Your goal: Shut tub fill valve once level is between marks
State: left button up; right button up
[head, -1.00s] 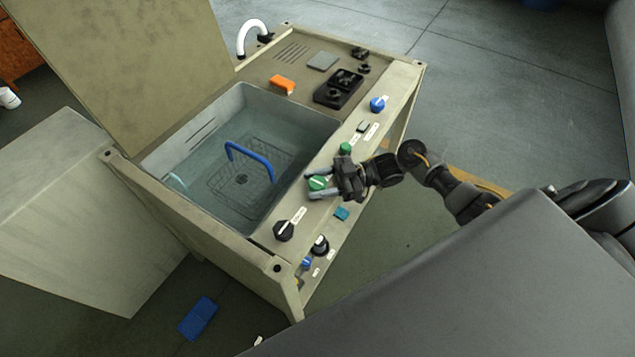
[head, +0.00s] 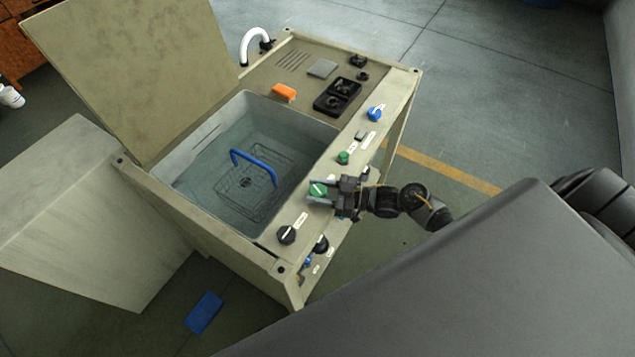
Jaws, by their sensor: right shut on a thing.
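The tub (head: 196,150) is set in a beige cabinet and holds clear water. A wire basket (head: 246,190) with a blue handle (head: 254,163) sits under the water. The level marks are too small to make out. My right gripper (head: 320,192) is shut on a green knob (head: 317,188) on the front rail, its fingers either side of it. The knob's white pointer line shows. Other knobs on the rail are a black one (head: 286,235), a small green one (head: 343,157) and a blue one (head: 375,114). Their labels are unreadable. My left gripper is not in view.
The tub's lid (head: 140,75) stands open at the back left. An orange block (head: 284,92) and a black tray (head: 337,96) lie on the cabinet top. A white curved pipe (head: 251,45) rises at the back. A blue object (head: 203,312) lies on the floor.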

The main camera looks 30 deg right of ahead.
jog(key=m+t+h+p, duration=0.2)
jog(key=m+t+h, duration=0.1)
jog(key=shift+r, duration=0.2)
jog(key=m+t+h+p, duration=0.1)
jog(key=h, duration=0.1)
jog(key=m+t+h, duration=0.1)
jog(key=m+h, duration=0.1)
jog(key=h, duration=0.1)
jog(key=shift+f+m+t+p, duration=0.1)
jog(key=shift+m+t+p, duration=0.2)
jog(key=shift+p, duration=0.1)
jog(key=m+h, duration=0.2)
jog(key=h, duration=0.1)
jog(key=shift+f+t+h, duration=0.1)
jog(key=shift+t+h, duration=0.3)
jog(key=shift+m+h, duration=1.4)
jog(key=shift+h, duration=1)
jog(key=o, duration=1)
jog(key=shift+c, duration=0.2)
